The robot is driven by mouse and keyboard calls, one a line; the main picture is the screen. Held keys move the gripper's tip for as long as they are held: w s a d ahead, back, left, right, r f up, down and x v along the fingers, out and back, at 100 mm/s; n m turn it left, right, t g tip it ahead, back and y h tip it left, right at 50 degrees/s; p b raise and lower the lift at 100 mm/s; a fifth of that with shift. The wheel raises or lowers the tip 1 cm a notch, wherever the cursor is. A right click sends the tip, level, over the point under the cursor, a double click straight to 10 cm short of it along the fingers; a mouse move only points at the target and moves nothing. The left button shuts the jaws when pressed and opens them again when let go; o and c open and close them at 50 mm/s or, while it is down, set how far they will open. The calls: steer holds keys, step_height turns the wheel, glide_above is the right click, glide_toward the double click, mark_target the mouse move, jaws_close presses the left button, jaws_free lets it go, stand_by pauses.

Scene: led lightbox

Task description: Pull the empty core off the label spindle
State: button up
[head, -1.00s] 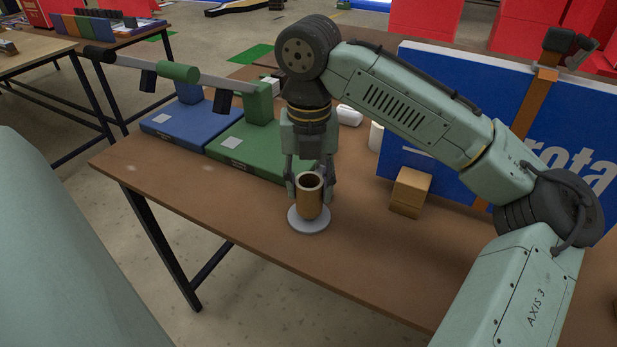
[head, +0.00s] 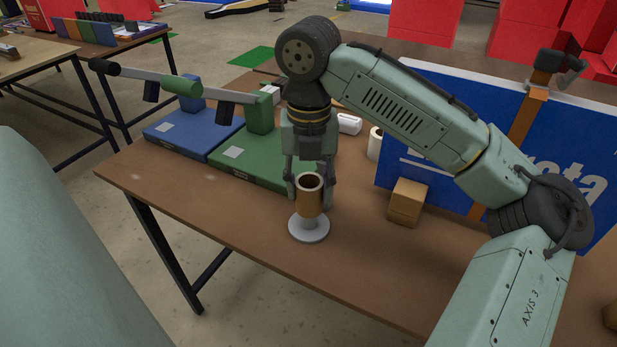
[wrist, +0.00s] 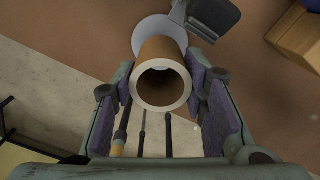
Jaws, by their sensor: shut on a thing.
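The empty core (head: 309,199) is a brown cardboard tube, held upright. My gripper (head: 309,187) is shut on it, with one finger on each side. The label spindle (head: 309,228) is a pale grey round base with a post, standing on the brown table. Whether the post's top is still inside the core is hidden.
A small cardboard box (head: 407,202) stands right of the spindle, before a blue panel (head: 440,150). A white roll (head: 375,143) stands behind it. Green (head: 250,155) and blue (head: 190,130) units with a bar lie behind left. The table front is clear.

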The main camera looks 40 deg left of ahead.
steer(key=shift+r+p, duration=0.7)
steer(key=shift+r, duration=0.45)
step_height(320, 180, up, 4)
steer(key=shift+r, duration=0.25)
stand_by(0.4)
